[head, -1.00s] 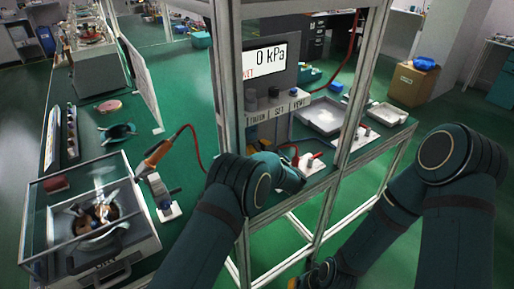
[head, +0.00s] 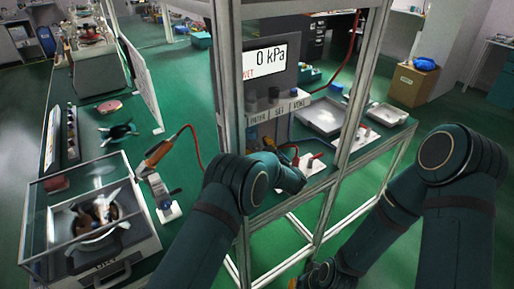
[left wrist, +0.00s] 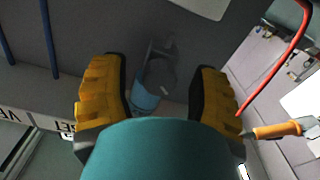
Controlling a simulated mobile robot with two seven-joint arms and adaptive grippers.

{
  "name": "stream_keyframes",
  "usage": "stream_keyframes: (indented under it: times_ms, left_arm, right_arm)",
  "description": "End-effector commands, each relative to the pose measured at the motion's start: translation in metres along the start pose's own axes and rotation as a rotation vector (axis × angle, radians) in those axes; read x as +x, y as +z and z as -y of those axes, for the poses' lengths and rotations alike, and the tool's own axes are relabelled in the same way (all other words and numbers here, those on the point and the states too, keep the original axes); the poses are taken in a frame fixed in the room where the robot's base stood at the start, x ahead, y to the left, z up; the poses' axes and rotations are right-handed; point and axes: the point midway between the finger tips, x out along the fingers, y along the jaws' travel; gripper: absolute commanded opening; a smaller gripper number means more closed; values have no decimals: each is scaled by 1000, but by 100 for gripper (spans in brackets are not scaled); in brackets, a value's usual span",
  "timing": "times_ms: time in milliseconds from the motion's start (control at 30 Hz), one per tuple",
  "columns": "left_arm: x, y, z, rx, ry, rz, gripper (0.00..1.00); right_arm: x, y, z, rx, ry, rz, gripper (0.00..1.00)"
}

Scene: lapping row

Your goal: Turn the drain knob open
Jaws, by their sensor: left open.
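My left gripper (head: 268,143) is at the grey panel, just below the label strip, partly hidden behind my own arm. In the left wrist view, its two yellow fingers (left wrist: 162,100) stand wide apart. Between and beyond them is a shadowed grey fitting with a bluish cup-like part (left wrist: 146,97). No finger visibly grips it, and I cannot tell whether it is the drain knob. No knob labelled drain can be read. My right gripper (head: 320,273) hangs low at the bottom edge, too small and dark to show its jaws.
Metal frame posts (head: 229,90) stand close to my left arm. A red cable hangs beside the fingers in the left wrist view (left wrist: 285,70). A grey tray (head: 322,118) lies to the right.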

Motion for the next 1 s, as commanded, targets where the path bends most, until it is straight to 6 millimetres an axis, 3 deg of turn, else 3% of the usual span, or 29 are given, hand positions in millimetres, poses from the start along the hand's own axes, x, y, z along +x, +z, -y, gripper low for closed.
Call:
stream_keyframes:
  times_ms: [167,600,800,1000]
  left_arm:
    - [-19,0,-1,1,2,2,61]
    - [-101,0,-1,0,2,0,61]
    - [-117,0,-1,-1,1,-1,61]
    - [-119,-1,0,-1,0,-1,61]
  right_arm:
    - [0,0,0,0,0,0,0]
    - [0,0,0,0,0,0,0]
    - [0,0,0,0,0,0,0]
    - [0,0,0,0,0,0,0]
